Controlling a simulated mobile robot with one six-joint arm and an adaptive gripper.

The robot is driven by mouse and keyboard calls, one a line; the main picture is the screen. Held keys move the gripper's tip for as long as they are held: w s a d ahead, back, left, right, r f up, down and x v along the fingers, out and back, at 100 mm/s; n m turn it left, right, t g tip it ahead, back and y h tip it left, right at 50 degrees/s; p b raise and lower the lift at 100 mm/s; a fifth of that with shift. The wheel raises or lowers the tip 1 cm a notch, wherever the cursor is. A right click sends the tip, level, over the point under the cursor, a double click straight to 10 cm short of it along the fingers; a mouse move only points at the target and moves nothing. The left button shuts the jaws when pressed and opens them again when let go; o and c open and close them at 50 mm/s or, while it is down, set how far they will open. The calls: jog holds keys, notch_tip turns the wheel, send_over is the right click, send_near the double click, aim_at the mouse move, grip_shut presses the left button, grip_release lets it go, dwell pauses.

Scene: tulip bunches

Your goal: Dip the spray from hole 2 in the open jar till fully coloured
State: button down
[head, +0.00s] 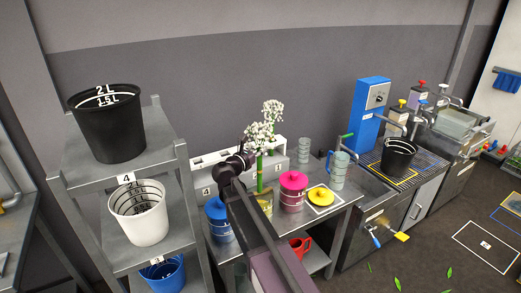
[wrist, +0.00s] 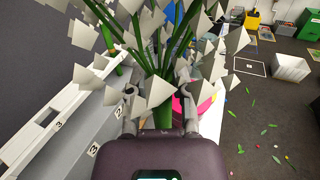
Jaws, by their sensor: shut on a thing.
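My gripper (head: 256,160) is shut on the green stem of a white-flowered spray (head: 259,136), held upright. In the wrist view the stem (wrist: 163,116) is between the fingers, with white petals above it. The flowers look white, with no colour showing. The stem runs down to a yellowish jar (head: 265,200) without a visible lid, partly hidden by my arm. I cannot tell whether the stem end is inside it. A yellow lid (head: 320,196) lies on a white square mat. A second white spray (head: 272,110) stands behind, by the numbered rack (head: 207,178).
A pink-lidded jar (head: 292,192) stands close to the right of the stem, and a blue-lidded jar (head: 217,220) to the left. A shelf with buckets (head: 107,125) is at the left.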

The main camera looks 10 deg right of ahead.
aim_at(258, 182)
jog(key=shift+f+b, duration=7.1)
jog(key=shift+f, duration=0.3)
dwell(0.6)
